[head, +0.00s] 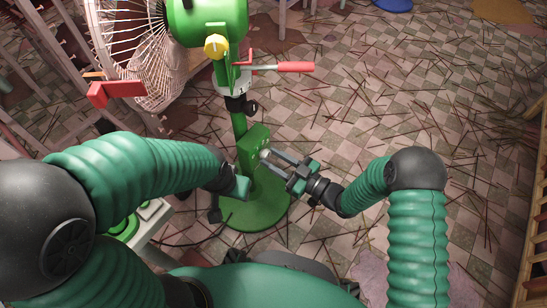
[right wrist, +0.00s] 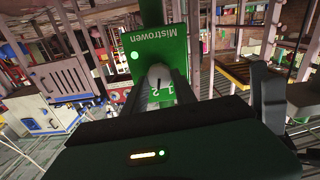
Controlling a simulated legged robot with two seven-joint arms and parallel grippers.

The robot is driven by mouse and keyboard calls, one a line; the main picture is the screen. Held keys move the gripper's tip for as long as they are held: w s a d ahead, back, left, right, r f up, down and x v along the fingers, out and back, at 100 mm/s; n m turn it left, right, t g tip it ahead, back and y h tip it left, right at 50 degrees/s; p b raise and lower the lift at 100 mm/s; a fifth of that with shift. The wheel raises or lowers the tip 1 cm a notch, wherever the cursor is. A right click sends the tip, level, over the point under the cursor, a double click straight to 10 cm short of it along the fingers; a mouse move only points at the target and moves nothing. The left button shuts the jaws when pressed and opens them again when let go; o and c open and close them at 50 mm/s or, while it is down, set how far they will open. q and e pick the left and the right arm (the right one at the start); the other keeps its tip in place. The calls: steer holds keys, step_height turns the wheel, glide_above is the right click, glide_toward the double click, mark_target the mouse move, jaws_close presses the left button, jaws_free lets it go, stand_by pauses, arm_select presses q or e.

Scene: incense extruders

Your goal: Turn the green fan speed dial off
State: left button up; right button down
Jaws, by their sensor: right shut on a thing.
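The green fan (head: 208,20) stands upright on a pole with a round green base (head: 260,208). Its green control box (head: 256,138) sits low on the pole. The right wrist view shows the box's panel (right wrist: 160,45) with upside-down "Mistrowen" lettering and the digits 1 and 2. A pale round dial (right wrist: 159,76) with a dark pointer mark is on that panel. My right gripper (head: 267,155) reaches the box from the right, its fingers shut on either side of the dial. My left gripper (head: 238,188) is beside the pole at left; its jaws are not clear.
Red handles (head: 295,67) stick out from the fan's pole. A pale table edge (head: 150,222) with a green round item is at lower left. Thin sticks litter the checkered floor (head: 400,90). A wooden slatted frame (head: 535,220) stands at the right edge.

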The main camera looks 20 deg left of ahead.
steer(key=shift+s+f+n+p, duration=0.1)
steer(key=shift+n+p, duration=0.55)
steer(key=shift+n, duration=1.8)
steer(key=shift+s+f+n+p, duration=0.1)
steer(key=shift+n+p, duration=0.5)
steer(key=shift+n, duration=1.9)
steer(key=shift+s+f+n+p, duration=0.1)
steer(key=shift+n+p, duration=0.55)
steer(key=shift+n, duration=1.8)
steer(key=shift+f, duration=0.1)
steer(key=c, duration=1.1)
jaws_free()
steer(key=shift+o, duration=0.5)
steer(key=shift+r, duration=0.2)
